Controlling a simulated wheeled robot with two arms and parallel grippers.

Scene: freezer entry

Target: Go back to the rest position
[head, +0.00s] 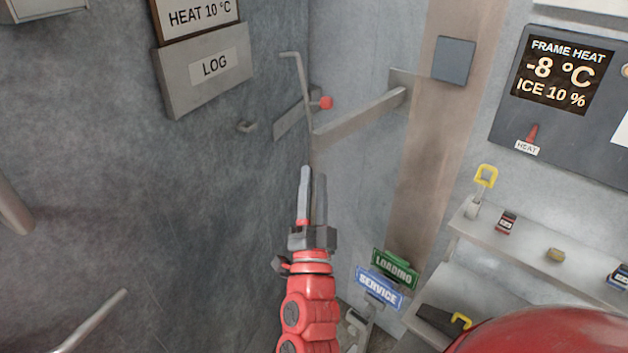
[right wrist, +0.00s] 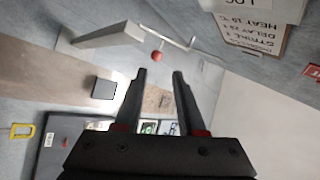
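My right gripper (head: 313,178) points up and away in the middle of the head view, at the end of a red arm. In the right wrist view its two dark fingers (right wrist: 159,78) stand apart with nothing between them. It is open and empty, below a bar latch (head: 360,118) on the grey wall and a bent rod with a red knob (head: 326,102). I see no contact between gripper and latch. The red knob (right wrist: 156,56) shows beyond the fingertips in the right wrist view. My left gripper is not in view.
A shelf (head: 535,253) with small items and a yellow-handled tool (head: 485,177) stands at right, below a display panel (head: 560,75). A LOG box (head: 205,75) is on the left wall.

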